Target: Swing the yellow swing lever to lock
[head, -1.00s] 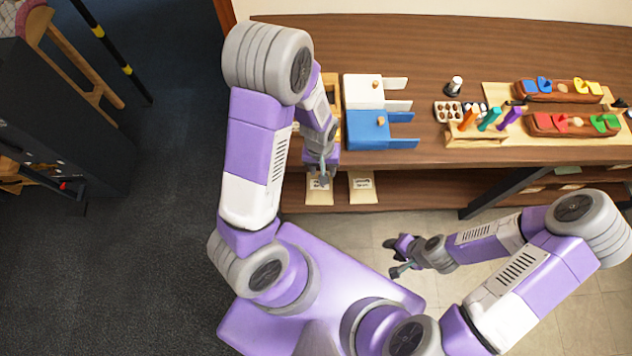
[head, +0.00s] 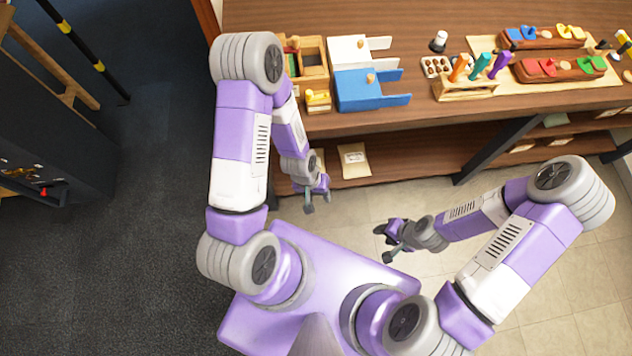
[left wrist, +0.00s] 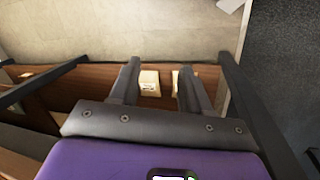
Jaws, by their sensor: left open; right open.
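A small yellow piece sits on a wooden block (head: 318,100) at the table's front left edge. Other yellow pieces (head: 569,31) sit on a brown wooden bar at the back right, beside blue ones. I cannot tell which of these is the swing lever. My left gripper (head: 318,202) is open and empty, over the floor in front of the table and apart from the wooden block. In the left wrist view its two fingers (left wrist: 158,75) stand apart with nothing held. My right gripper (head: 384,243) is open and empty over the floor, far from the table.
White and blue boxes (head: 364,90) with open flaps stand right of the wooden block. A wooden rack (head: 466,90) with coloured pegs and a second bar (head: 558,68) with red and green pieces stand further right. A lower shelf (head: 400,163) carries pale cards.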

